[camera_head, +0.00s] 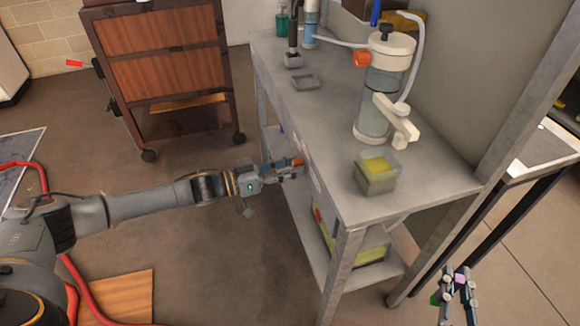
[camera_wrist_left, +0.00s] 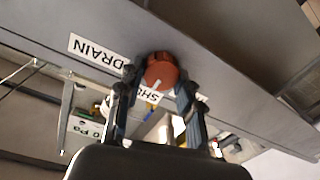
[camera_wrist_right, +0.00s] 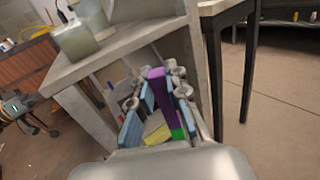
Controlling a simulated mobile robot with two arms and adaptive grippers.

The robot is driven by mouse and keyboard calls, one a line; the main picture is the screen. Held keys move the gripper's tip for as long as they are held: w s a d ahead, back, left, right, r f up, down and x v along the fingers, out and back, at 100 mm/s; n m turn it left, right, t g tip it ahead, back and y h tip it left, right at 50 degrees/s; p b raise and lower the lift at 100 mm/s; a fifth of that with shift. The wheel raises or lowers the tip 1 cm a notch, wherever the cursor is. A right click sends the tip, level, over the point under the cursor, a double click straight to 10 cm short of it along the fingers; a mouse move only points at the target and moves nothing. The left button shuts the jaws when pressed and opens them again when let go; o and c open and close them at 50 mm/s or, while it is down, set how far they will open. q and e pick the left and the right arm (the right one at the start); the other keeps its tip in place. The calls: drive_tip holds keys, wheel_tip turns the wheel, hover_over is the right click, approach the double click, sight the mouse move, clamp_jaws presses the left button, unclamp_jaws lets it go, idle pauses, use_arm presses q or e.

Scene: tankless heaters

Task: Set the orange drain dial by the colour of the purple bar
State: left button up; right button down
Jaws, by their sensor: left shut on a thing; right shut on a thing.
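The orange drain dial (camera_wrist_left: 161,71) sits on the table's front edge, between the fingers of my left gripper (camera_wrist_left: 158,86), which is shut on it. A white mark on the dial points toward a partly hidden label beginning "SH" (camera_wrist_left: 151,96). The "DRAIN" label (camera_wrist_left: 97,51) is beside the dial. In the head view my left gripper (camera_head: 285,171) reaches the table edge. My right gripper (camera_wrist_right: 158,98) is shut on the purple bar (camera_wrist_right: 157,88), right of the table. A green patch (camera_wrist_right: 178,133) shows at the bar's lower end; the rest of that end is hidden.
The grey table (camera_head: 330,120) carries a clear cylinder device (camera_head: 378,100) and a box with a yellow top (camera_head: 376,174). A lower shelf (camera_head: 350,283) is under it. A wooden cabinet (camera_head: 165,60) stands behind my left arm. Floor is free around my right gripper.

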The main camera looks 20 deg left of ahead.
use_arm(q)
drive_tip(key=m+b, duration=0.1)
drive_tip(key=m, duration=1)
drive_tip(key=shift+s+d+f+m+h, duration=0.1)
drive_tip(key=shift+m+h, duration=0.2)
drive_tip(key=shift+h, duration=0.1)
drive_tip(key=shift+m, duration=0.3)
drive_tip(key=o, duration=1.2)
drive_tip(key=v, duration=1.2)
